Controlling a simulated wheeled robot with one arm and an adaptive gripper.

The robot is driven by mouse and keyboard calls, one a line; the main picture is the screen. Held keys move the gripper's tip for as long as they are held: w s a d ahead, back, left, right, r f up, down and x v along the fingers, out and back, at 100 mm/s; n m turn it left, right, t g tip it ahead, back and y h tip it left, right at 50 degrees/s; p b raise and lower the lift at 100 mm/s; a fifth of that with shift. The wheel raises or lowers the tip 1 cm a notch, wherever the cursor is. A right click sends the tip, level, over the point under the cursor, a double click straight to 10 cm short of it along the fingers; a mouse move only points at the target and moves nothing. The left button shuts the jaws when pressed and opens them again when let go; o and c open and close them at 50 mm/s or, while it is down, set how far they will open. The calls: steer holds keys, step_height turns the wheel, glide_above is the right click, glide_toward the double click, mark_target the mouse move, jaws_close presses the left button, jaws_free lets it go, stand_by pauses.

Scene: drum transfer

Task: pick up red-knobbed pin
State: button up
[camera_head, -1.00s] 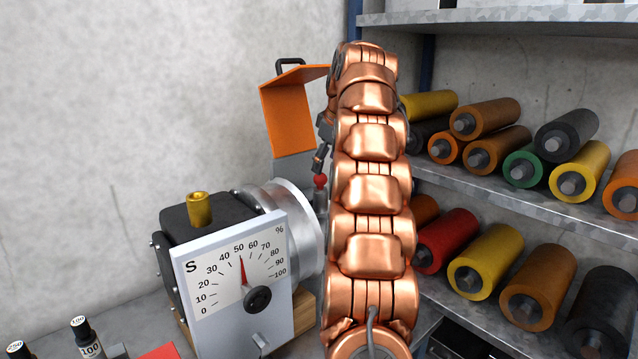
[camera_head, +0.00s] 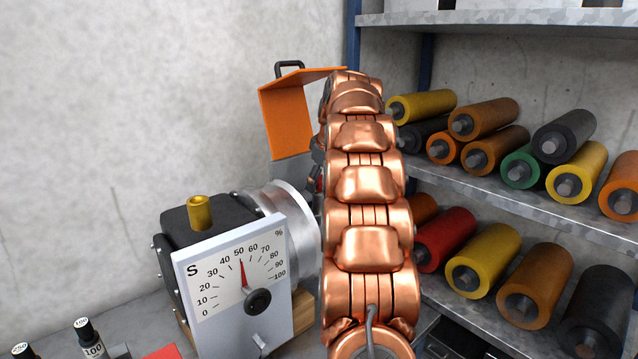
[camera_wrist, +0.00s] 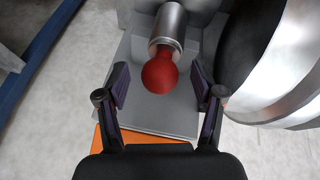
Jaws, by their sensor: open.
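The red-knobbed pin shows in the wrist view as a round red knob (camera_wrist: 160,75) below a silver metal cylinder (camera_wrist: 168,28). My gripper (camera_wrist: 162,88) is open, with one dark finger on each side of the knob. I cannot tell from this view whether the fingers are level with the knob in depth; no contact shows. In the head view only a sliver of red (camera_head: 320,184) shows beside my copper-coloured arm, which hides the gripper and most of the pin.
A silver drum (camera_head: 292,225) on a black housing with a dial panel (camera_head: 235,280) stands left of my arm; the drum is close on the right in the wrist view. An orange raised cover (camera_head: 285,120) is behind. Shelves with coloured rollers (camera_head: 480,260) stand right.

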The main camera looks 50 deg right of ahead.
steer(key=shift+f, duration=0.1)
jaws_close()
stand_by(0.6)
